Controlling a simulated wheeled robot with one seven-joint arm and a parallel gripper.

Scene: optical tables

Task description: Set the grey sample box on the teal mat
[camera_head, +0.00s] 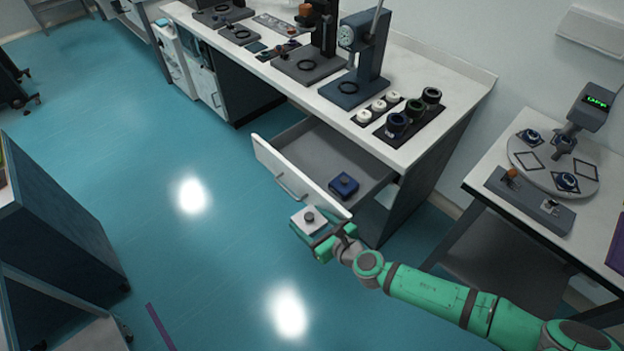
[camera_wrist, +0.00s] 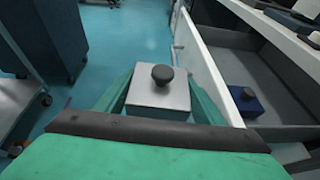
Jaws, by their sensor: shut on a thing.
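The grey sample box (camera_head: 306,217), pale with a dark round knob on top, is held between the fingers of my gripper (camera_head: 318,236). In the wrist view the box (camera_wrist: 158,103) sits upright between the two green fingers. It is in the air just outside the front of an open drawer (camera_head: 282,178). A small dark teal square (camera_head: 257,47) lies on the long bench (camera_head: 448,72); I cannot tell for sure that it is the teal mat.
A blue box (camera_head: 343,186) with a knob lies inside the open drawer. Stands, dark jars (camera_head: 397,124) and white-topped pieces crowd the bench. A side table (camera_head: 490,165) with a round plate (camera_head: 553,160) is at the right.

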